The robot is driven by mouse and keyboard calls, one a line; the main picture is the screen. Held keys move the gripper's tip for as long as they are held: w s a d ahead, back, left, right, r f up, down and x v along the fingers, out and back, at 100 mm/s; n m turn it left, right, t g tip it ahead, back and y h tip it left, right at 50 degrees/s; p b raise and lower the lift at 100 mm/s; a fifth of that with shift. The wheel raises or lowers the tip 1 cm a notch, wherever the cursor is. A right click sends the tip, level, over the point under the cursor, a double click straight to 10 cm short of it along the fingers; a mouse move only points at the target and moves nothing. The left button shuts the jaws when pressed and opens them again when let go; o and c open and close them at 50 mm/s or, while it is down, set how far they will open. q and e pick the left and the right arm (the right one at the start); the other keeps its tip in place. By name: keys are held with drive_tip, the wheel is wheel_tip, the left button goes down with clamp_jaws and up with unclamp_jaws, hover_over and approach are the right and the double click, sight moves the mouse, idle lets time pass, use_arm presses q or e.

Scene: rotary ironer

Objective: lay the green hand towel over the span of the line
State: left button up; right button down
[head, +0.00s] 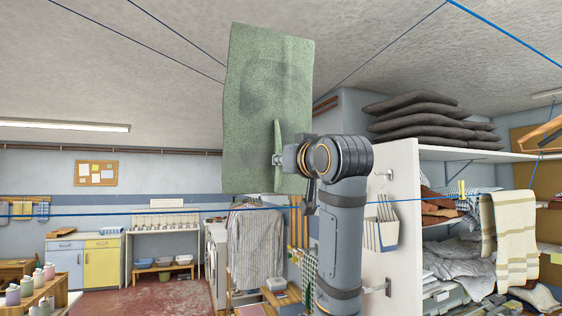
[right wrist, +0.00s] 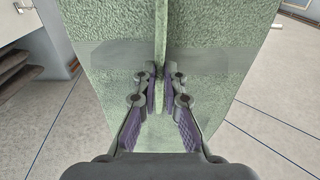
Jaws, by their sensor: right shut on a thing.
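The green hand towel (head: 265,75) hangs in the air, spread tall, in the upper middle of the head view. My right gripper (head: 278,160) is shut on a fold standing out from the towel's face. In the right wrist view the fingers (right wrist: 160,78) pinch this fold, and the towel (right wrist: 105,30) fills the middle. A thin blue line (head: 130,213) runs across the head view below the towel's lower edge. The towel is apart from it in the picture; their depth is hard to tell. My left gripper is not in view.
More blue lines cross overhead at upper left (head: 170,52) and upper right (head: 500,33). A white shelf unit (head: 400,170) with dark cushions (head: 420,110) stands at right, with a striped towel (head: 515,235). A striped shirt (head: 256,245) hangs behind. The space left of the towel looks clear.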

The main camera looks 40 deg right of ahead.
drive_tip(key=s, duration=0.1)
drive_tip(key=p, duration=0.1)
hover_over(276, 193)
drive_tip(key=shift+f, duration=0.35)
drive_tip(key=shift+w+d+f+b, duration=0.1)
drive_tip(key=shift+w+f+b, duration=0.3)
drive_tip(key=shift+f, duration=0.15)
drive_tip(key=shift+w+f+b, duration=0.25)
drive_tip(key=shift+f+b, duration=0.1)
drive_tip(key=shift+f, duration=0.2)
wheel_tip(276, 193, down, 4)
drive_tip(key=b, duration=0.3)
drive_tip(key=shift+w+r, duration=0.15)
drive_tip(key=shift+f+b, duration=0.4)
drive_tip(key=shift+b, duration=0.05)
use_arm(q)
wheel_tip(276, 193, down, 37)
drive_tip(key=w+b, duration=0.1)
drive_tip(key=b, duration=3.1)
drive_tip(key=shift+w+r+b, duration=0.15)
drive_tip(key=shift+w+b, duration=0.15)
drive_tip(key=shift+b, duration=0.05)
use_arm(e)
wheel_tip(276, 193, down, 39)
